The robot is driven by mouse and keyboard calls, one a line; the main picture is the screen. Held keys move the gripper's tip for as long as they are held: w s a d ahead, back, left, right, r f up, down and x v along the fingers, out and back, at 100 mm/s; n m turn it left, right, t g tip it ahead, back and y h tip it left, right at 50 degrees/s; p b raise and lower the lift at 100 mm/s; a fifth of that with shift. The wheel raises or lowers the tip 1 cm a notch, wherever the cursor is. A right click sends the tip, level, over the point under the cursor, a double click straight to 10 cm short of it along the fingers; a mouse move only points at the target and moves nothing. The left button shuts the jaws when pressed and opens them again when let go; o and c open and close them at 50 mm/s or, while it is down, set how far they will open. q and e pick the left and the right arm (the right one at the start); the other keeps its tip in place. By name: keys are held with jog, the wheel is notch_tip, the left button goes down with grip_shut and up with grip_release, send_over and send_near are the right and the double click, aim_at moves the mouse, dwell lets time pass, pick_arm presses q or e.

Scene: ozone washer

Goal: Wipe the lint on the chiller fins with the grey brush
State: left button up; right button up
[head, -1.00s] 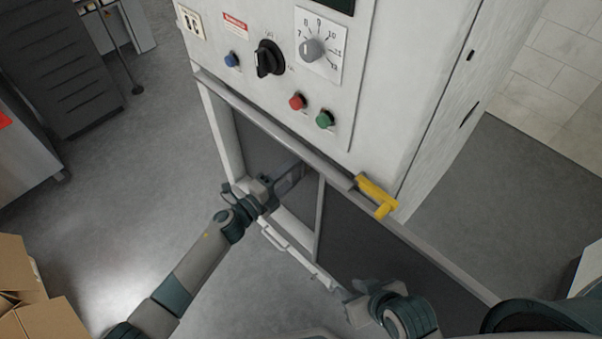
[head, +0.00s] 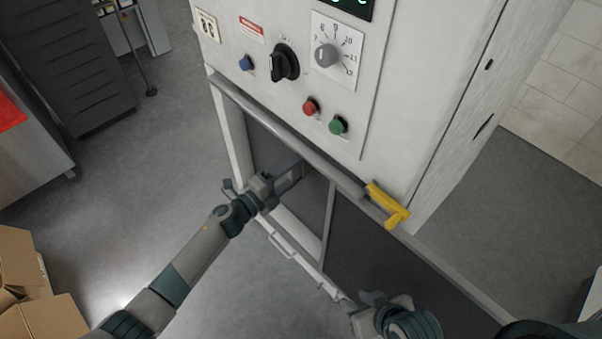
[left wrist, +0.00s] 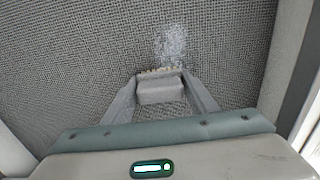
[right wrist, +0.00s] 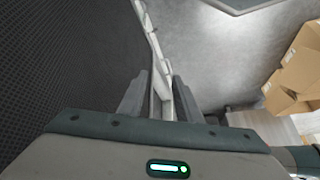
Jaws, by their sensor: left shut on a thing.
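The chiller fins (left wrist: 70,60) are a dark grey mesh-like panel in a pale frame, low on the machine in the head view (head: 265,150). A whitish lint patch (left wrist: 172,43) lies on them in the left wrist view. My left gripper (head: 294,174) is shut on the grey brush (left wrist: 160,92), a small block with pale bristles along its far edge. The bristles are at the near edge of the lint; whether they touch the fins is unclear. My right gripper (right wrist: 160,78) has its fingers apart, beside the lower frame, with nothing clearly held.
A yellow handle (head: 388,203) sticks out above the panels. Knobs and coloured buttons (head: 338,125) are on the machine's front. A pale frame edge (right wrist: 152,45) runs ahead of my right gripper. Cardboard boxes (head: 25,270) stand at lower left. Open floor lies left of the machine.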

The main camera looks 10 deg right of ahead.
pick_arm(q)
jog(key=shift+w+a, duration=0.2)
jog(key=shift+w, duration=0.1)
jog(key=shift+w, duration=0.1)
jog(key=shift+w+a+b, duration=0.6)
jog(key=shift+w+a, duration=0.45)
jog(key=shift+w, duration=0.25)
jog(key=shift+w+a, duration=0.1)
jog(key=shift+w+a+r+b, duration=0.1)
jog(key=shift+w+a+b, duration=0.35)
jog(key=shift+w, duration=0.25)
jog(key=shift+w+a+b, duration=0.3)
jog(key=shift+w+a, duration=0.1)
jog(key=shift+w, duration=0.25)
